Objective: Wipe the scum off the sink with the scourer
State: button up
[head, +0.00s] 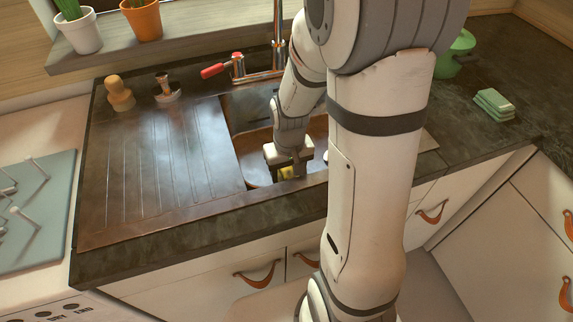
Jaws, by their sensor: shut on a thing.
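The sink (256,172) is a brown basin set in the dark counter, with a ribbed drainboard to its left. My gripper (286,175) is low in the basin near its front edge. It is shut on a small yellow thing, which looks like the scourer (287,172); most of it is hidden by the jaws. My arm covers the right part of the basin. I cannot make out any scum on the part of the sink that shows.
A tap with a red lever (214,71) stands behind the basin. A wooden brush (119,93) and a metal plug-like piece (166,90) stand behind the drainboard (150,170). Green sponges (494,104) and a green pot (456,52) are at right. Potted plants (142,20) line the sill.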

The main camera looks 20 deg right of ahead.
jog(key=shift+s+f, duration=0.1)
jog(key=shift+s, duration=0.5)
jog(key=shift+s+r, duration=0.15)
jog(key=shift+r, duration=0.15)
jog(key=shift+s+r, duration=0.7)
jog(key=shift+s, duration=0.25)
jog(key=w, duration=0.2)
jog(key=w+f, duration=0.1)
jog(key=w, duration=0.2)
jog(key=shift+a+f+p, duration=0.1)
jog(key=shift+f+p, duration=0.1)
jog(key=shift+p, duration=0.1)
jog(key=shift+w+r, duration=0.15)
jog(key=shift+w+f, duration=0.2)
jog(key=shift+w, duration=2.2)
notch_tip(320, 180, up, 6)
jog(key=p, duration=0.4)
